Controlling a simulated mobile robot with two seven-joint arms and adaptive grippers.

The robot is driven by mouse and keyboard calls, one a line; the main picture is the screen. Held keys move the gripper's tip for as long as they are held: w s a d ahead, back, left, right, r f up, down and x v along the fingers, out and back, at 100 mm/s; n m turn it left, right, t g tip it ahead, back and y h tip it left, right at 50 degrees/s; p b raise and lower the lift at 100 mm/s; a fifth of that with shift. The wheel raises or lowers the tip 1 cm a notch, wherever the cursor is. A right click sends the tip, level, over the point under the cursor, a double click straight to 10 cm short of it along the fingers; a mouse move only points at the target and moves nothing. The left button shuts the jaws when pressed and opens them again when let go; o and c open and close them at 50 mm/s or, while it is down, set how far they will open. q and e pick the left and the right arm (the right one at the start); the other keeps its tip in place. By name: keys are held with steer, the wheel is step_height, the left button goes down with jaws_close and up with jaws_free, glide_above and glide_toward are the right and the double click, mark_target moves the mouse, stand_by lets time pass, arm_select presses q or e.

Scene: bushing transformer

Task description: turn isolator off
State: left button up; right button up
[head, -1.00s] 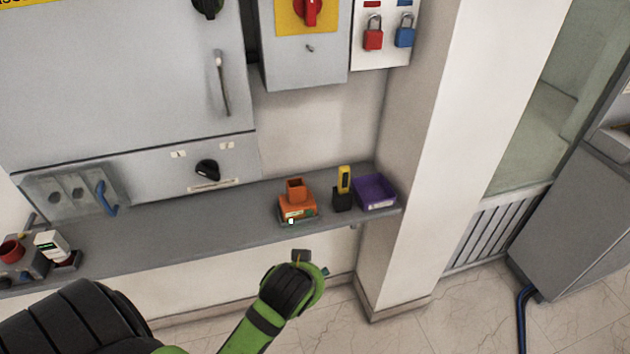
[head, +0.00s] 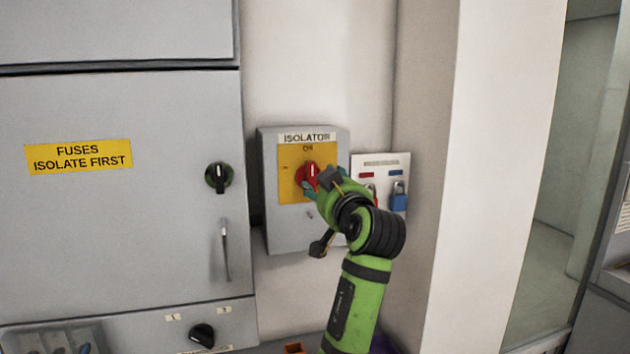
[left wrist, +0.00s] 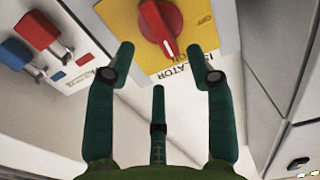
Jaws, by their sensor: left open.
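The grey isolator box (head: 282,225) hangs on the wall, with a yellow plate (head: 290,158) and a red rotary knob (head: 305,174). My left gripper (head: 314,186) is at the knob in the head view, covering part of it. The left wrist view shows the box upside down. There the red knob (left wrist: 158,24) has its white line toward the ON mark beside the ISOLATOR label; OFF is to the right. My left gripper (left wrist: 160,52) is open, fingers on either side of the knob's pointer end, not visibly closed on it. My right gripper is not in view.
A panel with a red padlock (head: 371,190) and a blue padlock (head: 399,197) is just right of the isolator, close to my arm. The grey fuse cabinet (head: 120,230) with a black knob (head: 218,177) stands left. A white pillar (head: 490,180) is at right.

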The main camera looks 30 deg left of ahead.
mark_target(314, 175)
arm_select(q)
steer(key=p+x, duration=0.4)
steer(key=x, duration=0.2)
steer(key=shift+a+r, duration=0.15)
steer(key=shift+w+a, duration=0.3)
steer(key=shift+w, duration=0.05)
steer(key=shift+f, duration=0.2)
steer(key=shift+c, duration=0.8)
jaws_close()
